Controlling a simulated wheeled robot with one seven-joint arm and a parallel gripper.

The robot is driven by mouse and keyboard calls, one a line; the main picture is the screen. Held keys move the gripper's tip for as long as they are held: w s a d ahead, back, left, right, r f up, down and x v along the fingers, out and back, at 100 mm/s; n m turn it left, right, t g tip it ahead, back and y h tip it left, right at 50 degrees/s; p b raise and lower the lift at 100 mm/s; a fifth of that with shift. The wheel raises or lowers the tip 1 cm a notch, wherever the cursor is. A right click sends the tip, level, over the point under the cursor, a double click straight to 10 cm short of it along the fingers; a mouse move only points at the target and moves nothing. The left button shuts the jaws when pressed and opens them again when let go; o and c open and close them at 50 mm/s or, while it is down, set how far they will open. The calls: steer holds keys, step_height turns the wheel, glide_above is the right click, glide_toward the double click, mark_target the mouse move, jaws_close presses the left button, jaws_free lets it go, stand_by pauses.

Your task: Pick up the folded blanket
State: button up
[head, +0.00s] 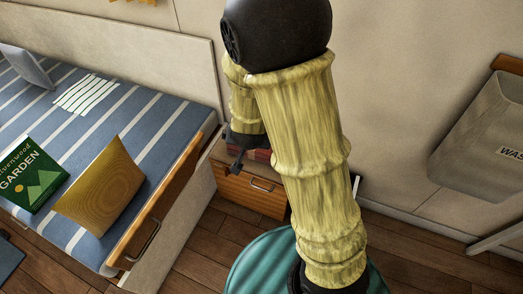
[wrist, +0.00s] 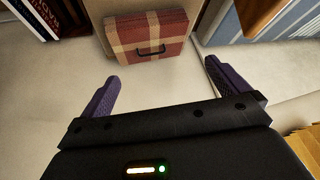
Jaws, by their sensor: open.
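A red and tan plaid bundle with a dark handle, which looks like the folded blanket (wrist: 130,37), lies ahead of my gripper (wrist: 161,70) in the wrist view. Its near face with the handle is towards me. My gripper is open and empty, with its two purple fingers apart on either side of the bundle's line and short of it. In the head view, a strip of red on the nightstand seems to be the same blanket (head: 262,155), mostly hidden by my arm. My gripper (head: 237,162) shows only partly there, beside it.
The wooden nightstand (head: 250,192) stands by the bed (head: 105,205), which holds a yellow cushion (head: 103,187) and a green book (head: 33,178). Dark books (wrist: 45,15) stand at upper left in the wrist view. A grey hamper (head: 485,135) hangs at right.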

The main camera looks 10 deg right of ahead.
steer(key=w+f+m+t+h+b, duration=0.1)
steer(key=w+f+t+h+b, duration=0.1)
steer(key=f+b, duration=0.3)
steer(key=w+f+m+t+h+b, duration=0.1)
steer(key=f+h+b, duration=0.3)
steer(key=f, duration=0.4)
steer(key=shift+w+a+f+t+b, duration=0.15)
steer(key=shift+w+a+t+b, duration=0.25)
steer(key=shift+t, duration=0.5)
steer(key=b, duration=0.5)
glide_above(264, 156)
steer(key=w+a, duration=0.2)
steer(key=w, duration=0.1)
step_height(264, 156, down, 5)
steer(key=shift+a+r, duration=0.15)
steer(key=shift+w+d, duration=0.2)
steer(key=shift+w, duration=0.15)
